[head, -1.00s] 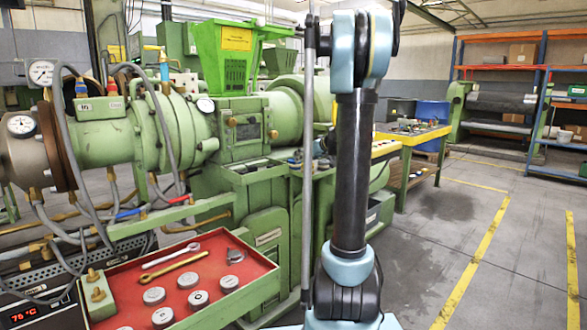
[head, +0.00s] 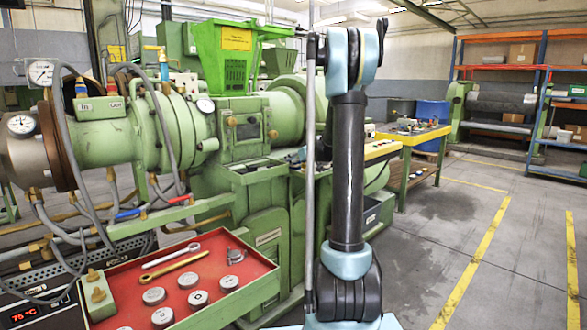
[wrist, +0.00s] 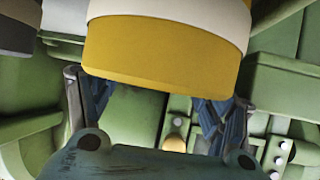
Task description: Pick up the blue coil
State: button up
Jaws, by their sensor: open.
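I cannot make out the blue coil for certain in either view. In the wrist view my gripper (wrist: 158,103) is open, its two fingers apart at left and right, with nothing seen held between them. A large yellow cylinder with a pale band (wrist: 165,62) fills the top middle of the wrist view, close to the camera and in front of part of the space beyond the fingers. Dark blue patches beside both fingers are unclear. In the head view my arm and the grey pole hide the gripper.
The green extruder (head: 195,130) fills the left. A red tray (head: 255,268) with wrenches and several round metal pieces is at lower left. A yellow-edged workbench (head: 411,138) and a blue barrel (head: 432,113) stand behind my arm. The floor at right is clear, with shelves (head: 563,98) beyond.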

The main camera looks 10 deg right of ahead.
jog(key=shift+c, duration=0.3)
jog(key=c, duration=1.3)
jog(key=shift+o, duration=0.2)
